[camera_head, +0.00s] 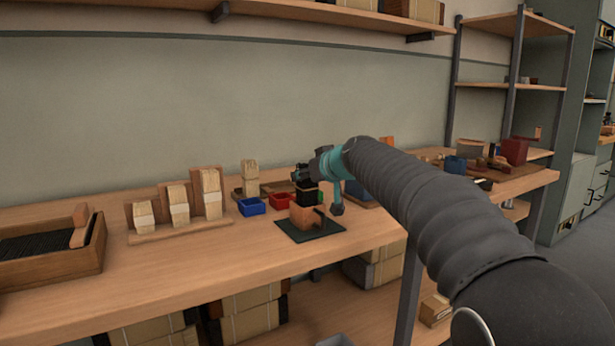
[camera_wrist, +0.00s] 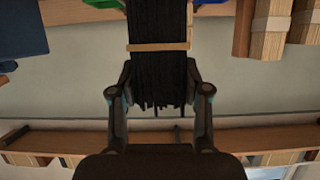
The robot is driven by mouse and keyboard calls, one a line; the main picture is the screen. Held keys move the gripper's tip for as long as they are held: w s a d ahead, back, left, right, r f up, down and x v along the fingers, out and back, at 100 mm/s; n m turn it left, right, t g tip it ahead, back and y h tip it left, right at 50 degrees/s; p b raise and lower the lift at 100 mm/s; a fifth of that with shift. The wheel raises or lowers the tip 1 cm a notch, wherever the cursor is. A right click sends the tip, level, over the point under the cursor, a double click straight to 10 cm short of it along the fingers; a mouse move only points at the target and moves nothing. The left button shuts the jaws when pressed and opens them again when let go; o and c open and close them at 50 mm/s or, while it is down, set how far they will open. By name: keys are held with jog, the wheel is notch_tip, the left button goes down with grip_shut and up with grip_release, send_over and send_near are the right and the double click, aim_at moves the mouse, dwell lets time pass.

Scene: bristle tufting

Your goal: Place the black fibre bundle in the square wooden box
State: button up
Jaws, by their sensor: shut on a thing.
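The black fibre bundle (camera_wrist: 158,75), with a tan band around it, is between the two fingers of my gripper (camera_wrist: 157,88) in the wrist view. My gripper is shut on it, and loose fibre ends hang towards the camera. In the head view my gripper (camera_head: 306,173) is above a small square wooden box (camera_head: 302,217) on a dark mat (camera_head: 322,231). The dark bundle (camera_head: 307,192) shows just over the box's top. I cannot tell whether its lower end is inside or only above or behind the rim. The box's inside is hidden.
A blue bin (camera_head: 251,207) and a red bin (camera_head: 281,201) stand close to the box's left. A rack of pale bristle bundles (camera_head: 180,229) is further left, then a wooden tray (camera_head: 50,268) with dark fibres. The bench front (camera_head: 190,270) is clear.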

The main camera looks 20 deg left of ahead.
jog(key=shift+f+b, duration=0.6)
jog(key=shift+b, duration=0.2)
jog(key=o, duration=1.2)
jog(key=shift+r+p, duration=0.6)
jog(key=shift+p, duration=0.15)
jog(key=shift+s+d+r, duration=0.15)
jog(key=shift+d+r, duration=0.05)
jog(key=b+v, duration=0.2)
jog(key=v, duration=0.9)
jog(key=shift+s+d, duration=0.1)
jog(key=shift+d, duration=0.1)
